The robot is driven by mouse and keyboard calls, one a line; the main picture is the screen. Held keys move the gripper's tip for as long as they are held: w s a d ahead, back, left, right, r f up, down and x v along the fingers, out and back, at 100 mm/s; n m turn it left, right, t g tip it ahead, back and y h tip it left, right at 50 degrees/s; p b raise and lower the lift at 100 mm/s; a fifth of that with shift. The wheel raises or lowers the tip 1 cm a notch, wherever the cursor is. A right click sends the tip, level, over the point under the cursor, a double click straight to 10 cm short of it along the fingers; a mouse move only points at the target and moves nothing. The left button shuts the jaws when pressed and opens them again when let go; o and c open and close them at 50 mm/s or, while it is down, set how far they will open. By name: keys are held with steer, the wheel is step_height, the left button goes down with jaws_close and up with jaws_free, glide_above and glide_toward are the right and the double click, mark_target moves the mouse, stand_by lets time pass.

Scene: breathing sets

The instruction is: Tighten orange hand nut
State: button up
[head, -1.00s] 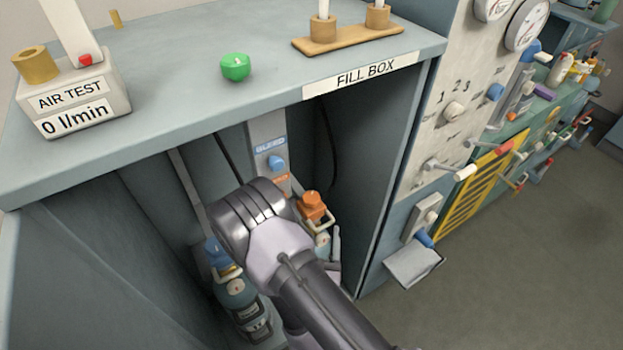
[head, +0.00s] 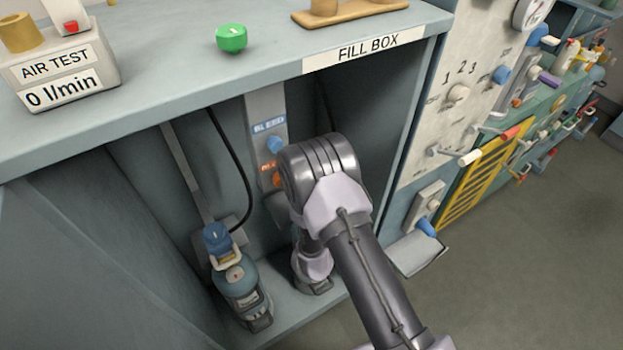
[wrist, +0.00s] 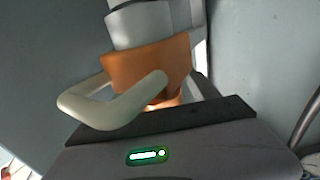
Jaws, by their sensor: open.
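The orange hand nut (wrist: 150,62) fills the upper middle of the wrist view, with a pale grey cylindrical part above it. A cream looped handle (wrist: 95,108) crosses in front of it and to its left. My gripper (wrist: 165,130) lies across the bottom of the wrist view, close to the nut; its jaws are open. Its fingertips are not clear, and I cannot tell whether they touch the nut. In the head view my arm hides the nut and most of the fitting around it.
A bottle (head: 240,285) with a blue hand nut (head: 217,238) stands left of my arm inside the fill box (head: 400,45). A black hose (head: 240,165) hangs behind it. The box's side walls and top edge surround my arm closely.

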steer(key=shift+w, duration=0.2)
steer(key=c, duration=1.4)
steer(key=shift+o, duration=0.2)
steer(key=shift+y, duration=0.3)
steer(key=n+y, duration=0.2)
steer(key=n+g+y, duration=0.1)
steer(key=y, duration=0.1)
steer(key=shift+s+a, duration=0.1)
steer(key=shift+a, duration=0.15)
steer(key=n+g+y, duration=0.1)
steer(key=n+y, duration=0.1)
steer(key=a+n+g+y, duration=0.1)
steer(key=y, duration=0.2)
steer(key=shift+s+n+g, duration=0.2)
steer(key=shift+n+g, duration=0.1)
steer(key=shift+n, duration=0.1)
steer(key=shift+s+a+n+g+y, duration=0.15)
steer(key=shift+s+n+g+y, duration=0.05)
steer(key=shift+n+g+y, duration=0.85)
steer(key=shift+s+a+n+g+y, duration=0.2)
steer(key=shift+n+g+y, duration=0.65)
steer(key=shift+g, duration=0.35)
steer(key=shift+s+a+n+g+y, duration=0.15)
steer(key=shift+n+g+y, duration=0.8)
steer(key=shift+g, duration=0.2)
steer(key=o, duration=1.4)
steer(key=shift+c, duration=0.2)
